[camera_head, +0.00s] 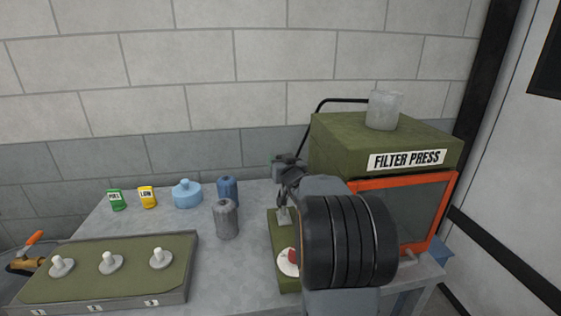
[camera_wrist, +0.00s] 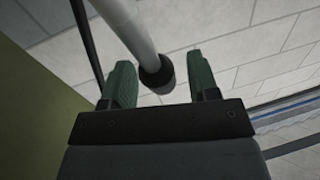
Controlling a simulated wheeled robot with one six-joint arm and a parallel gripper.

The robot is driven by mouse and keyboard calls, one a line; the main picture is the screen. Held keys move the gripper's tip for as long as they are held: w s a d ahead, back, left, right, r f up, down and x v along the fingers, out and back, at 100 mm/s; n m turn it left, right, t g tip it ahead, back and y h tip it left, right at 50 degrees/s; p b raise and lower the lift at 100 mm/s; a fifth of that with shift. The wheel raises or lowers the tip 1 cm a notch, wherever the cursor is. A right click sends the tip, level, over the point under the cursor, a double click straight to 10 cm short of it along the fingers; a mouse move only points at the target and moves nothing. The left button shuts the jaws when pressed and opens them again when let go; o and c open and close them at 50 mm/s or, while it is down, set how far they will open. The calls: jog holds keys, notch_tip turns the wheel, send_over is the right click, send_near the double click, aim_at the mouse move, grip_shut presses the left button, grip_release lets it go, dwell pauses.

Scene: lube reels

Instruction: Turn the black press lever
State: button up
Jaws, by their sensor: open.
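My gripper (camera_head: 284,163) is raised just left of the green filter press (camera_head: 340,135), partly hidden by my own arm. In the wrist view its two green fingers (camera_wrist: 162,68) are open. A pale rod with a black end (camera_wrist: 152,72) reaches down from the top into the space between them; I cannot tell whether it touches either finger. A thin black bar (camera_wrist: 88,42) runs past the left finger. In the head view a bent black bar (camera_head: 345,100) rises beside the press. I cannot tell for sure which of these is the press lever.
A metal cup (camera_head: 383,110) stands on the press, which has an orange-framed door (camera_head: 452,205). Grey (camera_head: 225,219) and blue (camera_head: 228,190) canisters, a blue lidded pot (camera_head: 187,194) and a panel with white knobs (camera_head: 115,282) are left. A green base (camera_head: 284,275) sits below my arm.

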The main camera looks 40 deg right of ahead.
grip_shut()
dwell(0.6)
